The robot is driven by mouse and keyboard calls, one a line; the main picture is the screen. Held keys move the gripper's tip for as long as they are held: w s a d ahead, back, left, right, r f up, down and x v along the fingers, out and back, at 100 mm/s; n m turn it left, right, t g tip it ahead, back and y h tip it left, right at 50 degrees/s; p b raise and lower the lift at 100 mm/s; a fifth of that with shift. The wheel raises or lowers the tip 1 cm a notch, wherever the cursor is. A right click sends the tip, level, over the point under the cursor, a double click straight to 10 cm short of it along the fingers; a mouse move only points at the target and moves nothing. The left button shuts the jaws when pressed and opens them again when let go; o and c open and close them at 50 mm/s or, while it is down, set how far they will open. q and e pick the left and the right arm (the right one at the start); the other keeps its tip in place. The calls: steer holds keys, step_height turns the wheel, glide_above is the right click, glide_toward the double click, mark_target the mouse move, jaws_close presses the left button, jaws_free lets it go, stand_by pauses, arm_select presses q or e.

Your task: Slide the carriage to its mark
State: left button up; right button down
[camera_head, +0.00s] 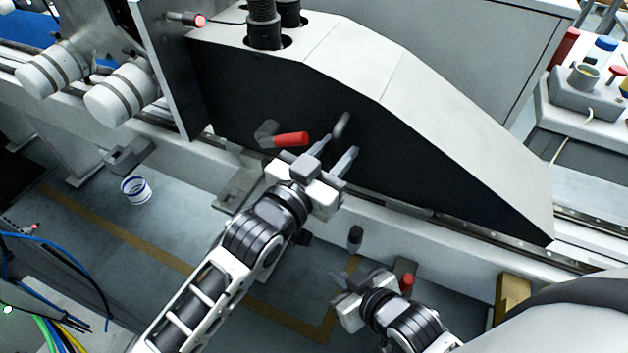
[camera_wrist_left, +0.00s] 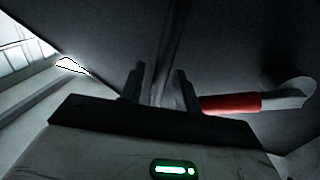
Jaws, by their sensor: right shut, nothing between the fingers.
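The carriage (camera_head: 420,95) is a large housing with a pale sloped top and a dark side, standing on a long rail (camera_head: 470,228). A grey handle (camera_head: 341,125) stands out from its dark side. A red-gripped lever (camera_head: 290,139) is on the same side, also seen in the left wrist view (camera_wrist_left: 230,103). My left gripper (camera_head: 336,153) is at the dark side, just below the handle, with its fingers apart. In the left wrist view a dim grey bar shows between the fingers (camera_wrist_left: 159,88); contact cannot be told. My right gripper (camera_head: 342,281) is shut and empty, lower down. I cannot make out the mark.
A black knob (camera_head: 355,238) and a red knob (camera_head: 407,282) are near my right gripper. A white and blue cup (camera_head: 136,190) is on the floor at left. Cables (camera_head: 60,260) hang at the lower left. A control box (camera_head: 590,95) is at the right.

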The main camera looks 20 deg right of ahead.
arm_select(q)
steer(key=shift+s, duration=0.25)
steer(key=b+v, duration=0.1)
steer(key=v, duration=1.4)
steer(key=shift+s+r+b, duration=0.2)
steer(key=shift+s+b, duration=0.1)
steer(key=shift+s, duration=0.25)
